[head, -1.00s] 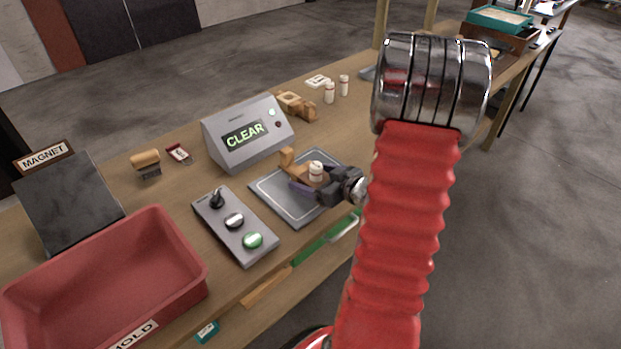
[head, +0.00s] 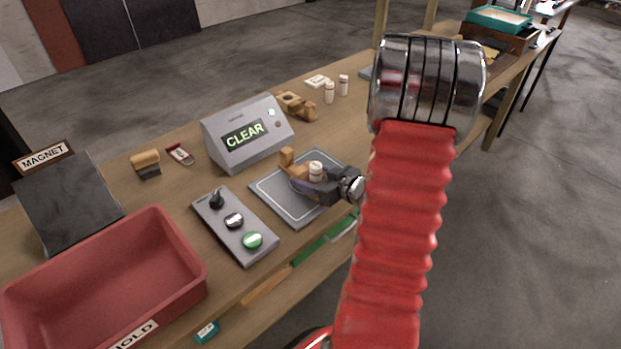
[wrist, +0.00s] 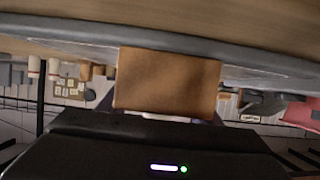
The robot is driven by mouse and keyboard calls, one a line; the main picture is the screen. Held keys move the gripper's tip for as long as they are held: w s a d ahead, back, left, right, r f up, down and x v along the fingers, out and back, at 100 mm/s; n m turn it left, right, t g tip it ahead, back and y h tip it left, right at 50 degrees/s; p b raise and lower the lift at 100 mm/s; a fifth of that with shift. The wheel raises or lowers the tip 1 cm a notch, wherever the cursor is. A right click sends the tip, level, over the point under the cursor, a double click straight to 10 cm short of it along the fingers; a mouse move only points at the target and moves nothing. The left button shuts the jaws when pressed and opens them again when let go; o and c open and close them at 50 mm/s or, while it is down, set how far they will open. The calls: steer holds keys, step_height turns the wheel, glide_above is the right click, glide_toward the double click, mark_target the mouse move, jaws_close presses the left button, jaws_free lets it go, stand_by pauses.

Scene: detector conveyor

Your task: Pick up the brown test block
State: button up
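The brown test block (head: 289,158) is over the grey plate (head: 283,207), its lower part hidden by my gripper. My gripper (head: 305,187) reaches in from the right, low over the plate. In the wrist view the brown block (wrist: 167,82) fills the space ahead, with dark fingers against its two sides. The gripper appears shut on it. I see no clear gap between the block and the plate.
A grey console (head: 245,134) reading CLEAR stands behind the plate. A control box (head: 234,222) with knobs and a green button lies left of it. A red bin (head: 180,245) is at front left.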

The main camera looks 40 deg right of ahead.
steer(key=c, duration=0.7)
steer(key=shift+c, duration=0.2)
steer(key=shift+r, duration=0.1)
steer(key=shift+r, duration=5)
